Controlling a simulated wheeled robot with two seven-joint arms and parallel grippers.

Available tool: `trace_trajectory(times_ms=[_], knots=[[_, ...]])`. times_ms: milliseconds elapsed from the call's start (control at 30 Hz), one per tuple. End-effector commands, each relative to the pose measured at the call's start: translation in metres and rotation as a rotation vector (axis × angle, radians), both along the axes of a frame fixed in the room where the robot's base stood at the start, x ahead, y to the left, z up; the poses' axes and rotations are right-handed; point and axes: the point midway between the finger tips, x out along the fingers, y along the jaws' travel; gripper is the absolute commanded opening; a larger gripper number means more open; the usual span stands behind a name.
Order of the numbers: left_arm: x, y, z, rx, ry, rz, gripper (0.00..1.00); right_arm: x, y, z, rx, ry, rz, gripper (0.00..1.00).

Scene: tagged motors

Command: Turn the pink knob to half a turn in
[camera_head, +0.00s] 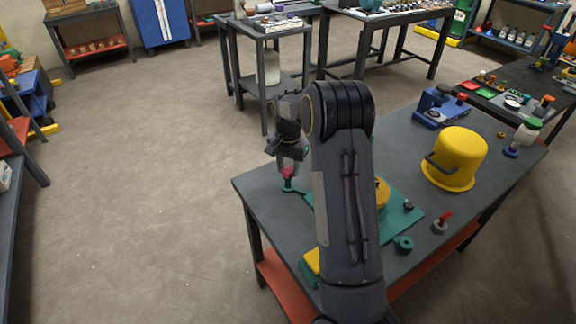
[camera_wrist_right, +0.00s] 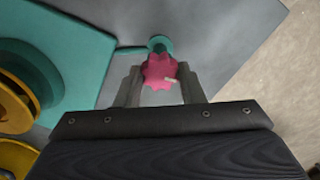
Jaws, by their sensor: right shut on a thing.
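The pink knob (camera_head: 288,172) sits on a teal stem near the left corner of the grey table (camera_head: 410,150). My left gripper is not in view.
A blue device (camera_head: 440,106), a red-handled piece (camera_head: 442,221) and a small teal ring (camera_head: 403,244) are also on the table. The table's left edge is close to the knob.

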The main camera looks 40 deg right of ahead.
Motion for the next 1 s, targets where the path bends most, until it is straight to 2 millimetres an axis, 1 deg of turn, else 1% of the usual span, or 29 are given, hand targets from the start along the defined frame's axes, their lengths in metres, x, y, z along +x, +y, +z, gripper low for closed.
trace_trajectory(times_ms=[100, 333, 533, 900, 933, 1000], knots=[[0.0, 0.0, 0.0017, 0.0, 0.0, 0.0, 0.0, 0.0007, -0.0003, 0.0012, -0.002, -0.002, -0.066, 0.12], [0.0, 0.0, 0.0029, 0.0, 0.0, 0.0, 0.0, 0.0007, -0.0004, 0.001, -0.002, -0.003, -0.151, 0.12], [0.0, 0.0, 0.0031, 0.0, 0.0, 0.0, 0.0, 0.0005, -0.0008, 0.0008, -0.002, -0.002, -0.18, 0.12], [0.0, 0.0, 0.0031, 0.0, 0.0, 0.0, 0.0, 0.0005, -0.0008, 0.0007, -0.002, -0.002, -0.182, 0.12], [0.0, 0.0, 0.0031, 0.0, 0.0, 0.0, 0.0, 0.0005, -0.0008, 0.0007, -0.002, -0.002, -0.182, 0.38], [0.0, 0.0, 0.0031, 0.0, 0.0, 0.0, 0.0, 0.0004, -0.0007, 0.0007, -0.002, -0.002, -0.181, 0.47]])
